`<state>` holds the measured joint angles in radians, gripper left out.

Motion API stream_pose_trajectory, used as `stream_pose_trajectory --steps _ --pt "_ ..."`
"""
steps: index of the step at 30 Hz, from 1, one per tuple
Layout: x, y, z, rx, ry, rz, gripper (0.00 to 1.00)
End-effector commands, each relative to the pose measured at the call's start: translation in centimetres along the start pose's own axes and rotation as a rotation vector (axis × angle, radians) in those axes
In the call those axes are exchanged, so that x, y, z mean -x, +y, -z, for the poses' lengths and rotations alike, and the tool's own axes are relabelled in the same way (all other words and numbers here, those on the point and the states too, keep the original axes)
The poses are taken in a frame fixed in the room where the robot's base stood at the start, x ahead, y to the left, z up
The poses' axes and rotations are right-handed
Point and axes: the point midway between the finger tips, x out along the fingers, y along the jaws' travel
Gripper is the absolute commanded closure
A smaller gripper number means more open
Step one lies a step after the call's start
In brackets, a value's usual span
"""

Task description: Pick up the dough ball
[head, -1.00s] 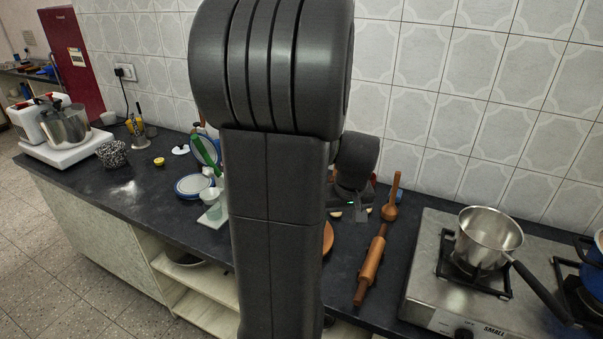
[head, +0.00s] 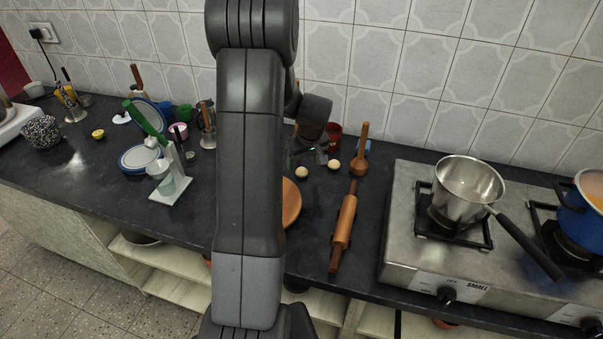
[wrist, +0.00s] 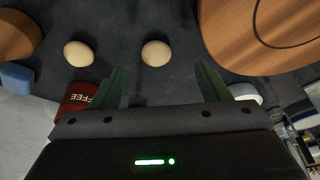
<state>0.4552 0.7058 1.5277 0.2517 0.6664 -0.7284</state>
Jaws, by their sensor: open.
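Two pale round dough balls lie side by side on the dark counter. In the wrist view one dough ball (wrist: 155,53) sits just beyond the gap between the fingertips, and the other dough ball (wrist: 78,53) lies outside the fingers to the left. In the head view they show as a left ball (head: 302,172) and a right ball (head: 333,164). My gripper (wrist: 163,66) is open and empty, with green-tinted fingers on both sides of the gap. In the head view it is partly hidden by my arm.
A round wooden board (wrist: 262,38) is close on the right in the wrist view. A red mug (wrist: 76,97) is near the left finger. A rolling pin (head: 344,228), wooden masher (head: 360,155) and stove (head: 405,220) with pots stand right in the head view. Cluttered items stand left.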

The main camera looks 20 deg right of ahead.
Motion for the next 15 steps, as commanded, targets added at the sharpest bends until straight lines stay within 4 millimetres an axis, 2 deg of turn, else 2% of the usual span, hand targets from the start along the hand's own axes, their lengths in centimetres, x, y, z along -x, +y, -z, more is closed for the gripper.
stream_pose_trajectory --steps 7,15 --pt "-1.3 0.1 0.1 -0.001 -0.001 0.001 0.31" --pt "-4.6 0.5 0.1 0.000 -0.002 0.001 0.31"
